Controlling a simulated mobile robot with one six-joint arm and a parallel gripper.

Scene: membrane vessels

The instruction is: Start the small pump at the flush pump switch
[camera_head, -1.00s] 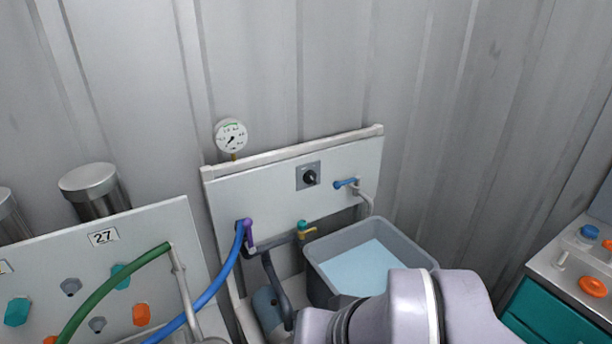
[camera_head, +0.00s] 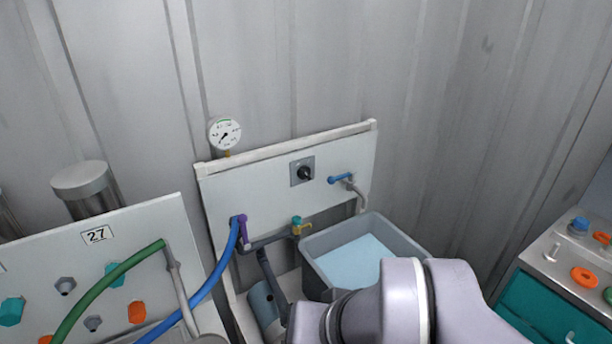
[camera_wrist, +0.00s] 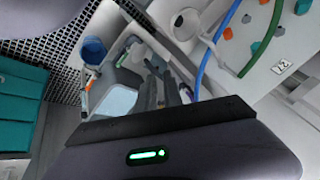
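The flush pump switch (camera_head: 303,172) is a black rotary knob on a grey square plate, fixed to a white upright panel (camera_head: 270,192). Its exact pointer direction is too small to read. The small pump (camera_head: 264,304) looks like the blue-grey cylinder low behind the panel's front pipes, partly hidden by my arm. In the head view only my arm shows at bottom centre, below the switch, and the gripper is hidden. In the wrist view my gripper (camera_wrist: 162,96) shows as dark parts above the body with a green light. The switch cannot be made out there.
A blue-handled tap (camera_head: 341,179) sits right of the switch, above a grey water basin (camera_head: 397,239). A purple-handled valve (camera_head: 244,232) and blue hose are at left. A gauge (camera_head: 225,133) stands on the panel's top. A teal cabinet (camera_head: 550,310) is at right. Space before the switch looks clear.

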